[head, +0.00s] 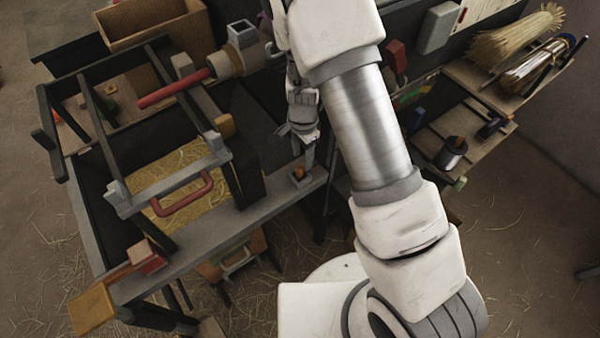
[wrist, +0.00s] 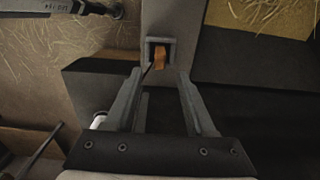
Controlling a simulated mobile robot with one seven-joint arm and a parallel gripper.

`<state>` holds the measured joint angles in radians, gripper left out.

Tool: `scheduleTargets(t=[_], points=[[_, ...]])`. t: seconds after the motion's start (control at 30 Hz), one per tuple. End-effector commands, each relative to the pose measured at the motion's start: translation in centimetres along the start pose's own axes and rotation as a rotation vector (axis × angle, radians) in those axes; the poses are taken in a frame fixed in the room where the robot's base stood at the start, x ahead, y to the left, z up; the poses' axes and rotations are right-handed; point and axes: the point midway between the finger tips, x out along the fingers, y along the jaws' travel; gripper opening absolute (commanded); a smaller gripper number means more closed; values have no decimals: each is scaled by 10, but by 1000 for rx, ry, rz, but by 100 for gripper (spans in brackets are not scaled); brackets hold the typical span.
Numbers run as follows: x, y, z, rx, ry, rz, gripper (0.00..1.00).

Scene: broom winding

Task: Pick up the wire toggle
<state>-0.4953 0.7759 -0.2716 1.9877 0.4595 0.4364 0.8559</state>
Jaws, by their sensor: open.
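The wire toggle looks to be the small orange-brown piece (head: 298,173) standing in a square grey holder (head: 306,181) on the right end of the grey bench rail. In the wrist view the toggle (wrist: 159,58) sits tilted in the holder's square opening, with a thin dark strip beside it. My gripper (head: 307,150) is just behind and above the holder in the head view. In the wrist view my gripper (wrist: 161,80) is open and empty, its two fingers pointing toward the toggle, which lies ahead between the fingertip lines. I cannot tell the exact gap.
A grey frame with a red handle (head: 184,196) stands left of the holder over straw. A red rod (head: 172,89) and a wooden box (head: 152,25) are farther back. Shelves with straw bundles (head: 514,36) and a metal can (head: 452,152) are at right.

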Motion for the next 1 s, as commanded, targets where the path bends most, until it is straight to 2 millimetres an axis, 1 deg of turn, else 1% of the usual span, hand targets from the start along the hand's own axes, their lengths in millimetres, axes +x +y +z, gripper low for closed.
scheduleTargets(t=[0.17,0.3,0.43,0.53,0.73,0.87,0.9,0.97,1.0], points=[[14,1,4,-2,-2,3,55],[36,2,9,-2,-2,3,55],[51,2,8,-1,-1,3,55],[55,1,8,-1,0,1,55],[55,1,9,-1,0,0,55],[55,1,9,-1,-1,0,32],[55,1,9,-1,0,0,24],[55,1,9,-1,-1,0,14],[54,1,9,-2,-1,0,6]])
